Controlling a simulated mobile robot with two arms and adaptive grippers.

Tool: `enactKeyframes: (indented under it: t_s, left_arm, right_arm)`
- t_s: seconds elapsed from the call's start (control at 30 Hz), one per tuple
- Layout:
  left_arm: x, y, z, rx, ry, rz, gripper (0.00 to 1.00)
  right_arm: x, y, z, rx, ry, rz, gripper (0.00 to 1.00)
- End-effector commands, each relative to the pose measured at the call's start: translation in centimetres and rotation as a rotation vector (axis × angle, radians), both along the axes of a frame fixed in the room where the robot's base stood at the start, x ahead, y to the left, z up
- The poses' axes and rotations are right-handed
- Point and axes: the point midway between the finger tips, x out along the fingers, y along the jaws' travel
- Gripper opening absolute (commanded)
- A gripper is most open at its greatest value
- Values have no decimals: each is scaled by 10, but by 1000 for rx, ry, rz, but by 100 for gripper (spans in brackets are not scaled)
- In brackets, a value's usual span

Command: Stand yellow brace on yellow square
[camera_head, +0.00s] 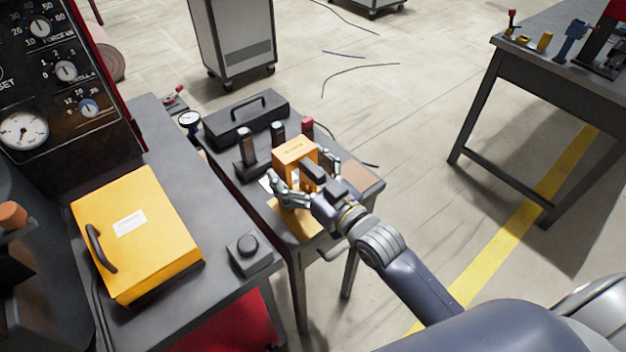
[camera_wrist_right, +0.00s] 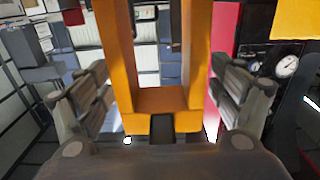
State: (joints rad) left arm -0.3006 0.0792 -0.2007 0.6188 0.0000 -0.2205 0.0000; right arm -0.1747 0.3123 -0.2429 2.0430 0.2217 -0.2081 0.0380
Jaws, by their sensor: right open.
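The yellow brace (camera_head: 293,151) is an orange-yellow block frame at the small dark table, with its top face showing in the head view. In the right wrist view the brace (camera_wrist_right: 161,99) shows two long bars joined by a crosspiece, centred between the fingers. My right gripper (camera_head: 300,170) is open with one finger on each side of the brace; the right wrist view (camera_wrist_right: 160,82) shows gaps on both sides. The yellow square (camera_head: 291,220) lies on the tabletop below the gripper, partly covered. The brace's foot is hidden, so I cannot tell whether it rests on the square. My left gripper is out of view.
Dark upright posts (camera_head: 247,148) and a black case (camera_head: 246,120) stand behind the brace. A brown pad (camera_head: 356,176) lies to its right. A yellow box (camera_head: 137,234) and a black knob box (camera_head: 246,254) are on the left bench. Open floor lies right.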

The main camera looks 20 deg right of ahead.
Motion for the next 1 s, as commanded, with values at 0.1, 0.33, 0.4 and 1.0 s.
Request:
enactKeyframes:
  t_s: [0.1,0.33,0.4,1.0]
  left_arm:
    - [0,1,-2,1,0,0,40]
    - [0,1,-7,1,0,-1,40]
    - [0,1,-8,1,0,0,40]
    - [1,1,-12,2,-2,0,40]
  right_arm:
    - [-15,-6,-3,-2,5,-1,86]
    - [-54,-20,-4,-3,6,0,86]
    - [-66,-24,-5,-3,8,0,86]
    - [-110,-40,-1,-1,2,-1,86]
